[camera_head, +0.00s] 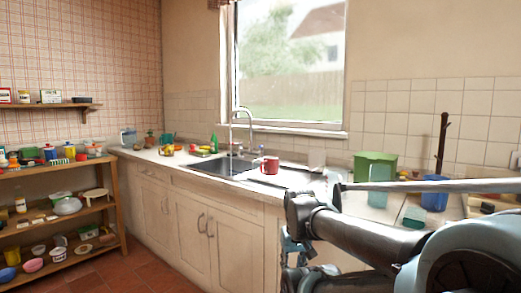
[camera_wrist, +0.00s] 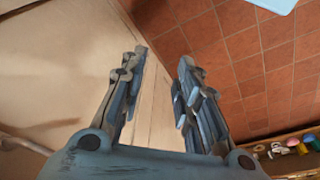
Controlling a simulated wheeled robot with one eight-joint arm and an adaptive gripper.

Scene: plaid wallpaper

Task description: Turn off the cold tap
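A tall silver tap (camera_head: 240,125) with a curved spout stands behind the dark sink (camera_head: 218,166) below the window. Its handles are too small to tell apart as hot or cold, and I cannot see whether water runs. My gripper (camera_wrist: 160,55) is open and empty in the wrist view, with its two fingers apart, pointing over the cabinet fronts and tiled floor. In the head view my arm reaches in from the lower right, in front of the counter and well short of the tap. The tap is not in the wrist view.
A red mug (camera_head: 270,165) stands on the counter near the sink. A green box (camera_head: 375,168) and a blue container (camera_head: 434,194) stand at the right. A wooden shelf unit (camera_head: 58,215) holds several dishes at the left. The red tiled floor (camera_head: 140,272) is open.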

